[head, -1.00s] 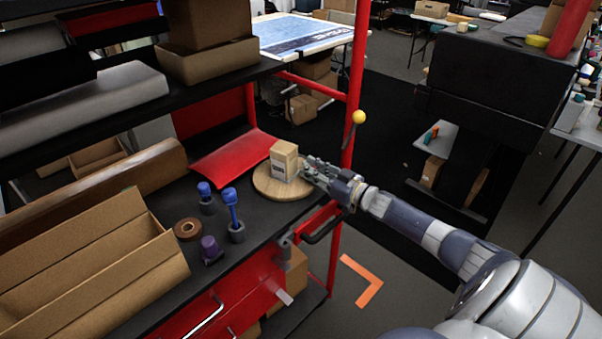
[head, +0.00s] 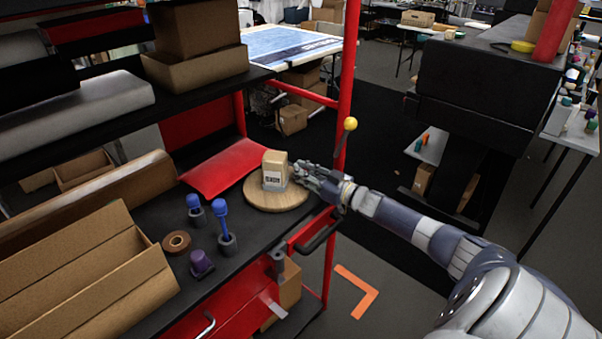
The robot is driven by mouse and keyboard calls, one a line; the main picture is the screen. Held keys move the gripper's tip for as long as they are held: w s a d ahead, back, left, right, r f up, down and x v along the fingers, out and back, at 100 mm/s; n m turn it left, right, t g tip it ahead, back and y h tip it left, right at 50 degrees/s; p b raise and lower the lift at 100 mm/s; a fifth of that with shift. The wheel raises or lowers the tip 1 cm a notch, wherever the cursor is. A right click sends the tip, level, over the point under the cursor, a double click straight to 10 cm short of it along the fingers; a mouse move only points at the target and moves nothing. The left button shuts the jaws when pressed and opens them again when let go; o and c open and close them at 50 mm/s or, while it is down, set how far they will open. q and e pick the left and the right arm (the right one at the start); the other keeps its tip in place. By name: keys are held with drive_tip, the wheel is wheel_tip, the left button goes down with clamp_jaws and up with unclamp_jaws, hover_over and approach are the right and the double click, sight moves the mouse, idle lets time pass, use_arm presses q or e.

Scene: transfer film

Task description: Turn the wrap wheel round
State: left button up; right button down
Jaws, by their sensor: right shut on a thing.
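The wrap wheel (head: 262,201) is a round, light wooden disc lying flat on the black bench top. A small cardboard box (head: 275,164) stands upright on it, with a printed label facing me. My right gripper (head: 300,174) reaches in from the right, low over the wheel's right edge beside the box. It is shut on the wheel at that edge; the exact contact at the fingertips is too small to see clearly. My left gripper is not in view.
Blue-handled tools (head: 221,224), a brown tape roll (head: 177,242) and a purple item (head: 201,263) stand left of the wheel. A red upright post (head: 345,95) with a yellow ball rises just behind my right wrist. Open cardboard trays (head: 90,270) fill the bench's left.

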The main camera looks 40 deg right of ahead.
drive_tip(key=shift+w+d+r, duration=0.1)
drive_tip(key=shift+d+r, duration=0.05)
drive_tip(key=shift+d, duration=0.4)
drive_tip(key=c, duration=1.5)
unclamp_jaws()
drive_tip(key=shift+o, duration=0.4)
drive_tip(key=shift+s+d, duration=0.2)
drive_tip(key=shift+a, duration=0.25)
drive_tip(key=shift+a, duration=0.1)
drive_tip(key=v, duration=1.2)
